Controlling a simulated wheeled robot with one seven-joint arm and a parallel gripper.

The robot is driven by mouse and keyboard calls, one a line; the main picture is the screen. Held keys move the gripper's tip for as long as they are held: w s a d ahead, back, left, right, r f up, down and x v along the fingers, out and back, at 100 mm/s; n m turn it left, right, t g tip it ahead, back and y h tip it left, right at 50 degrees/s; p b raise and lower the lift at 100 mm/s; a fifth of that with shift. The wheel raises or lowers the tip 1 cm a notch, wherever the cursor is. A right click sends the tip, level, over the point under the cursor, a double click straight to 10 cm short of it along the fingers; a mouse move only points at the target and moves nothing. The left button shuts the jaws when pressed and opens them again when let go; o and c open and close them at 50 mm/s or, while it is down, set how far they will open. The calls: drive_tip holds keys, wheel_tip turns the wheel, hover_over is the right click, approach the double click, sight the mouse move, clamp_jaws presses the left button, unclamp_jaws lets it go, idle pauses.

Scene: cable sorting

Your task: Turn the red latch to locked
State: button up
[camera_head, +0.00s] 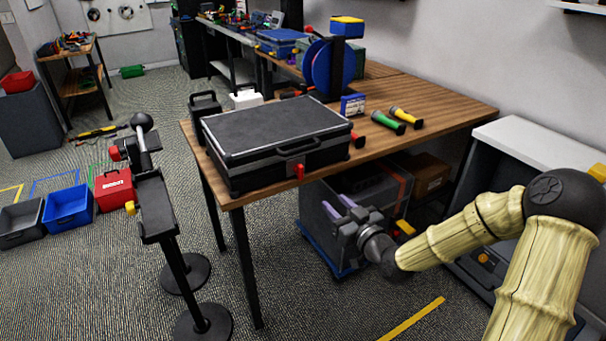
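A black case (270,122) with silver edging lies closed near the left front of the wooden table (425,110). The small red latch (299,171) is on the case's front face, just below its black handle. It looks roughly upright, but it is too small to tell its exact setting. My gripper (340,207) is in front of the table and below its top, to the lower right of the latch and apart from it. Its two purple fingers are spread with a gap between them, and nothing shows between them.
Yellow- and green-handled tools (405,117) and a blue reel (330,70) are on the table. A grey bin (322,225) stands under it, behind my gripper. A black stand (160,210) is left of the table. The front edge by the latch is clear.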

sight(302, 170)
drive_tip(key=shift+w, duration=0.1)
drive_tip(key=b+x, duration=0.1)
drive_tip(key=x, duration=1.6)
drive_tip(key=shift+w+a, duration=0.1)
drive_tip(key=shift+a, duration=0.1)
clamp_jaws()
